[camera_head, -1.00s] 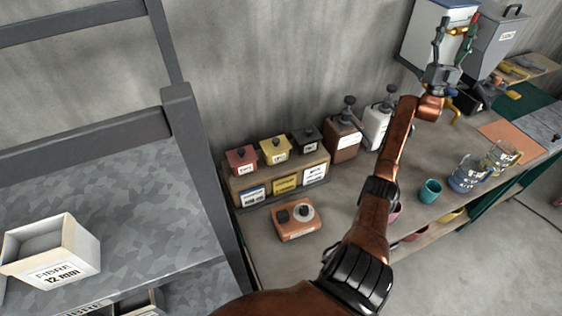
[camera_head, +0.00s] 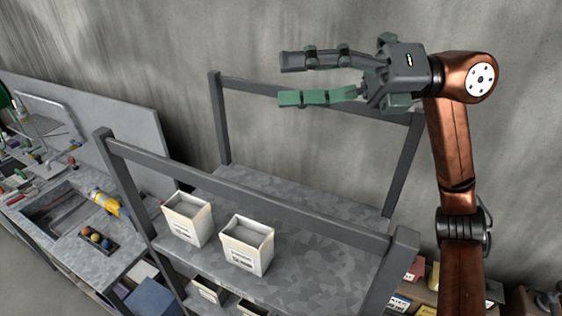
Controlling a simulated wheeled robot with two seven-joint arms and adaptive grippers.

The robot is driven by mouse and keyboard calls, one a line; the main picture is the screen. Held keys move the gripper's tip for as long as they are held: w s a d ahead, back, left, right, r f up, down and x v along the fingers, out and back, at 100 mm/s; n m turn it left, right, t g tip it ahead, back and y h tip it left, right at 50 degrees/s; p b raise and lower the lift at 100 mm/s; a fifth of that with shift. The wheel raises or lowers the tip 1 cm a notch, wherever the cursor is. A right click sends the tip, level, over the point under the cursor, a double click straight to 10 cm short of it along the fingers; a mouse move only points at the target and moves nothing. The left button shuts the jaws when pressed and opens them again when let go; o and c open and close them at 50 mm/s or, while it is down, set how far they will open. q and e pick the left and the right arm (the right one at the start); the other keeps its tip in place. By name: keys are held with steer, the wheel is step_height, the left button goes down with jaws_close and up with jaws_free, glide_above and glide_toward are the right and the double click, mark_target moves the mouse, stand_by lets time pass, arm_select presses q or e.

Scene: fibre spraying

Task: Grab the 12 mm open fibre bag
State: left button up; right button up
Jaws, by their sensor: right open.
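Two open-topped white bags with labels stand upright side by side on the upper grey shelf: a left bag (camera_head: 188,219) and a right bag (camera_head: 246,246). Their labels are too small to read now. The right one seems to be the bag whose label read 12 mm in the earlier view. My right gripper (camera_head: 284,81) is open and empty, its fingers pointing left. In the picture it is above the two bags, well clear of them. My left gripper is not in view.
The dark shelf frame (camera_head: 255,207) has uprights and rails around the bags. More containers (camera_head: 207,290) sit on the lower shelf. A bench with a sink (camera_head: 62,207) is at left. Small boxes (camera_head: 415,270) stand at lower right, behind my arm. The upper shelf's right part is bare.

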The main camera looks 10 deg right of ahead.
steer(key=w+a+f+n+h+p, duration=0.1)
steer(key=w+a+f+h, duration=0.15)
steer(key=a+f, duration=0.5)
steer(key=n+t+h+p, duration=0.1)
steer(key=n+h+p, duration=0.3)
steer(key=h, duration=0.7)
glide_toward(245, 236)
steer(key=s+a+f+m, duration=0.1)
steer(key=s+a, duration=0.1)
steer(key=s, duration=0.1)
steer(key=p+x, duration=0.2)
steer(key=x, duration=0.1)
steer(key=shift+w+a+f+h, duration=0.1)
steer(key=shift+w+f+h, duration=0.15)
steer(key=shift+w, duration=0.2)
steer(key=p+x, duration=0.1)
steer(key=x, duration=0.2)
steer(key=shift+f+p, duration=0.1)
steer(key=shift+p, duration=0.3)
steer(key=shift+w+a+f, duration=0.15)
steer(key=shift+a+f, duration=0.05)
steer(key=shift+f, duration=0.15)
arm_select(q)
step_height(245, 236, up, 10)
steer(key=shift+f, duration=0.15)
